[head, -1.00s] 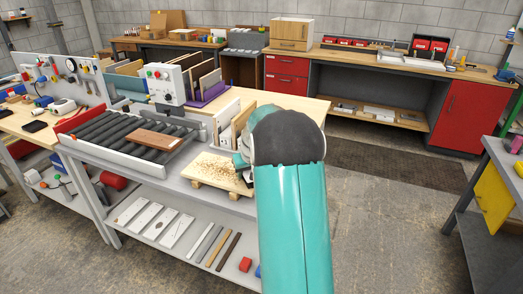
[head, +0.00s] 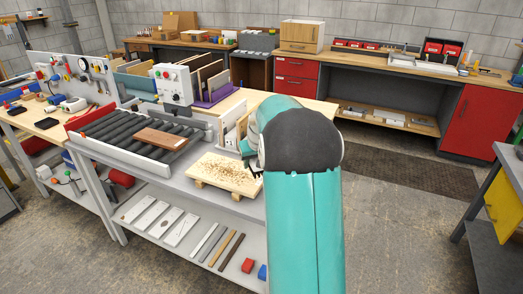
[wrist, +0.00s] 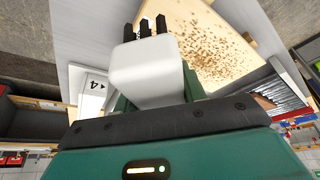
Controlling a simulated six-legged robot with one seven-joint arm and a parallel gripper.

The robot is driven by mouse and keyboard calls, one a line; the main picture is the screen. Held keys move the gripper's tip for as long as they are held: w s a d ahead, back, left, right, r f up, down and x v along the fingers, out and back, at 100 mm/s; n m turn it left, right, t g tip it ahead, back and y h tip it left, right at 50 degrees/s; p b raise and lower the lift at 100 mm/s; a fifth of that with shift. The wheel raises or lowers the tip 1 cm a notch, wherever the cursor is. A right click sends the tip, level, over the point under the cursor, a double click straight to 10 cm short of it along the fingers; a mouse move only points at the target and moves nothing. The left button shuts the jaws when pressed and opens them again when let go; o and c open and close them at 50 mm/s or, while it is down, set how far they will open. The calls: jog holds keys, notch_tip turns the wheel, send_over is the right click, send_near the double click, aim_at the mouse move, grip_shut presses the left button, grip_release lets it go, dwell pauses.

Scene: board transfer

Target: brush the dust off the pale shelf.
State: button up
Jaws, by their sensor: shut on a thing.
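The pale shelf (head: 201,178) is a light wooden board on low feet at the front of the grey bench, with brown dust specks scattered over it. In the wrist view the pale shelf (wrist: 257,24) fills the upper middle, with specks across it. My gripper (wrist: 157,95) is shut on a white block-like brush (wrist: 155,72) with dark bristle-like strips at its far end. In the head view my gripper (head: 248,147) is at the shelf's right rear corner, partly hidden by my arm.
A roller conveyor (head: 122,130) with a brown board (head: 161,139) lies left of the shelf. White plates and strips lie on the lower shelf (head: 150,238). The floor to the right is open.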

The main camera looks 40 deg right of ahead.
jog(key=shift+s+r, duration=0.1)
jog(key=shift+r, duration=1)
jog(key=shift+d, duration=0.1)
